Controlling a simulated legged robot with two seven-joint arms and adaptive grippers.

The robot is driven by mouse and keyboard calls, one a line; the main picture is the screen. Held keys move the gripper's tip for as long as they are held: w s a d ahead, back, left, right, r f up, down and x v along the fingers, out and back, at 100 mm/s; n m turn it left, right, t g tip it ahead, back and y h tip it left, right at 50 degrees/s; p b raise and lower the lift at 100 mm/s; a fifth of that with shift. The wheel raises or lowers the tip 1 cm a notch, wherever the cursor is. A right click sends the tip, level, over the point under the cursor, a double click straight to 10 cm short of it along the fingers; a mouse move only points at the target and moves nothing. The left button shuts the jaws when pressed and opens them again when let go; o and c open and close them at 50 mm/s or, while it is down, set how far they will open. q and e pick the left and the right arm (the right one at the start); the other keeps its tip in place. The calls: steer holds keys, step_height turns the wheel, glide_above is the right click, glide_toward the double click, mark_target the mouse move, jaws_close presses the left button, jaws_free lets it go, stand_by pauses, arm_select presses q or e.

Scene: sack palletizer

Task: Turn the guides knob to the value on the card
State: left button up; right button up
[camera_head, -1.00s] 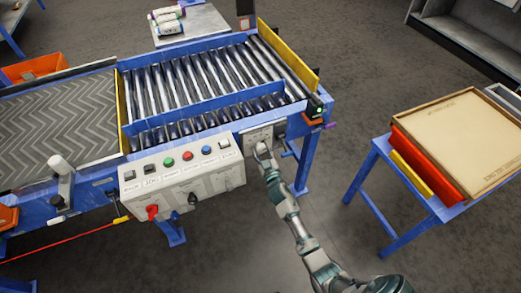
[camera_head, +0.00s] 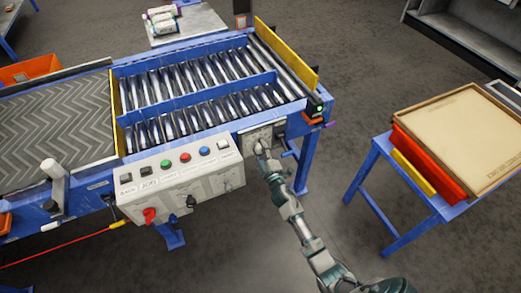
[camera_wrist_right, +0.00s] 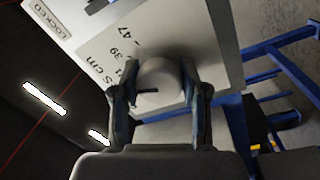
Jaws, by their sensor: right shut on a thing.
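The guides knob (camera_wrist_right: 160,76) is a pale round knob with a dark pointer mark, on a light panel (camera_wrist_right: 190,30) printed with a scale in cm, where 47 and 39 are readable. My right gripper (camera_wrist_right: 160,98) is shut on the knob, one finger on each side. In the head view my right gripper (camera_head: 262,150) is at this panel (camera_head: 250,138) on the conveyor's front side, and the knob is mostly hidden. The blue guide rail (camera_head: 200,97) lies across the rollers, well back from the front edge. I cannot make out the card. My left gripper is not in view.
A control box (camera_head: 180,180) with buttons and a red switch is left of my right gripper. A blue crank handle (camera_head: 290,154) sits close on the right. A blue stand (camera_head: 385,215) with trays is further right, with open floor between.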

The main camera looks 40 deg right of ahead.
steer(key=shift+a+f+n, duration=0.2)
steer(key=shift+f+n, duration=0.05)
steer(key=shift+n, duration=0.05)
steer(key=o, duration=1.2)
steer(key=shift+c, duration=0.2)
steer(key=shift+r, duration=0.1)
steer(key=shift+s, duration=0.1)
steer(key=shift+s, duration=0.35)
steer(key=v, duration=1.1)
steer(key=shift+a, duration=0.15)
